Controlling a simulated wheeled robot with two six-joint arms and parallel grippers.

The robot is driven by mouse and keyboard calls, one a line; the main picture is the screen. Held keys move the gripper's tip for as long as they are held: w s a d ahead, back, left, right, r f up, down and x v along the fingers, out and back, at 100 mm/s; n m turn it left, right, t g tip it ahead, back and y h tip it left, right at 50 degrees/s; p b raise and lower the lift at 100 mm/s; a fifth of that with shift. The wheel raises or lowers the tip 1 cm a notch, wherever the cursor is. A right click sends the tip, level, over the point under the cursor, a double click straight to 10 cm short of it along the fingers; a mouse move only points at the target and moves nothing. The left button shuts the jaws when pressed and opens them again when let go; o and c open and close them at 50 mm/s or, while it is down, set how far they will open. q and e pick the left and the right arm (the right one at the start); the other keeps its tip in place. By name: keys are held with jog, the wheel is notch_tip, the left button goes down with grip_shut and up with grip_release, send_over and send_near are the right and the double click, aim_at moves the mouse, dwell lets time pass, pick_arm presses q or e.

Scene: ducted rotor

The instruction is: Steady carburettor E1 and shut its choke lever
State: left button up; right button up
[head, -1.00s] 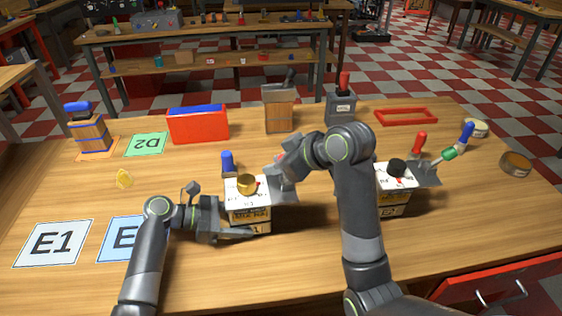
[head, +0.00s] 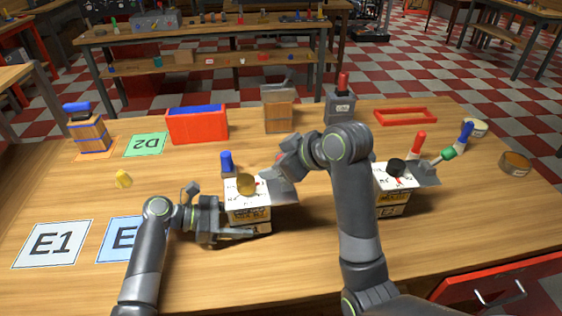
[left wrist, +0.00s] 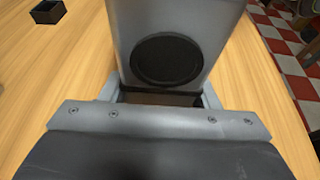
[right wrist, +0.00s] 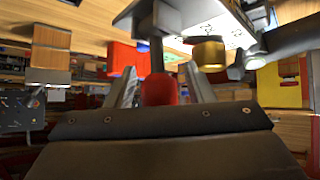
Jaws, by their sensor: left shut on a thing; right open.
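Carburettor E1 (head: 247,214) stands upright on the table, a boxy body with a white marked top and a gold knob (head: 246,184). A blue-handled lever (head: 227,161) stands at its back left. My left gripper (head: 224,221) is shut on its lower body; the left wrist view shows a grey face with a dark disc (left wrist: 166,61) between the jaws. My right gripper (head: 285,169) is open at E1's back right. In the right wrist view a red lever knob (right wrist: 159,89) on a grey stem sits between its fingers; contact is unclear. The arm hides much of this side in the head view.
A similar carburettor (head: 393,205) with a black knob stands to the right, beside red, green and blue handles. A red bin (head: 197,127), a wooden block (head: 278,118) and a red frame (head: 405,116) are behind. The E1 card (head: 52,244) lies at left.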

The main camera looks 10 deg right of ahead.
jog(key=v, duration=1.2)
dwell(0.3)
pick_arm(q)
jog(key=o, duration=1)
jog(key=shift+a, duration=0.15)
